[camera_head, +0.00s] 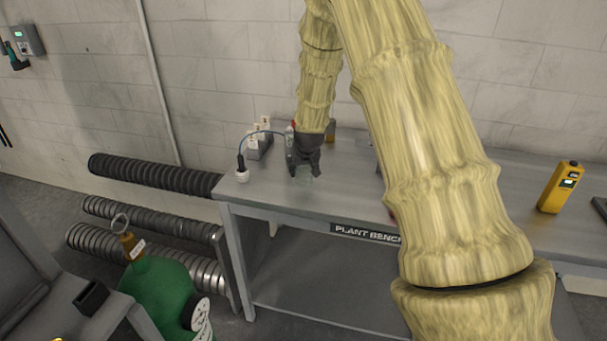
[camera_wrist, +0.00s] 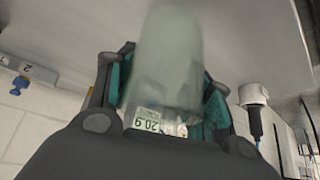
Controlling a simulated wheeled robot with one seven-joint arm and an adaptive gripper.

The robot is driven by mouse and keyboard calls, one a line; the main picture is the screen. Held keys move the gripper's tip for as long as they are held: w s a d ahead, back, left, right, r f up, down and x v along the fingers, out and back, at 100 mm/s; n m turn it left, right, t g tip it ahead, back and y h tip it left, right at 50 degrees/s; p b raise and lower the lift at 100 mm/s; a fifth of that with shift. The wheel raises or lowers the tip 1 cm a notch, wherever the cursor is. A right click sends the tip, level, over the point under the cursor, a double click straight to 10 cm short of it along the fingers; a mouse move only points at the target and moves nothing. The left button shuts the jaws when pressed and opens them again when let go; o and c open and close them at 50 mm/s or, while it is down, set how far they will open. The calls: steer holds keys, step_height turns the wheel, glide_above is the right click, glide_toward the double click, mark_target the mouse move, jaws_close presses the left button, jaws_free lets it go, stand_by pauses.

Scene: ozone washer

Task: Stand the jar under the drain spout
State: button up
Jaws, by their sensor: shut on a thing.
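My gripper (camera_head: 304,165) points down over the left end of the plant bench (camera_head: 345,205) and is shut on a clear glass jar (camera_head: 304,173). In the wrist view the pale, translucent jar (camera_wrist: 168,60) sits between the two teal-padded fingers (camera_wrist: 168,95). I cannot tell whether the jar touches the bench top. The drain spout cannot be made out in either view; my arm hides part of the bench.
A white-based probe (camera_head: 242,172) with a blue cable stands left of my gripper. A block with white pieces (camera_head: 258,140) is behind it. A yellow handheld meter (camera_head: 560,187) stands at right. A green cylinder (camera_head: 165,290) is on the floor. Bench between gripper and front edge is clear.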

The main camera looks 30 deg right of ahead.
mark_target(303, 175)
steer(key=shift+f+p, duration=0.7)
steer(key=shift+f, duration=1)
steer(key=shift+f, duration=0.1)
steer(key=o, duration=1.1)
steer(key=shift+r, duration=0.2)
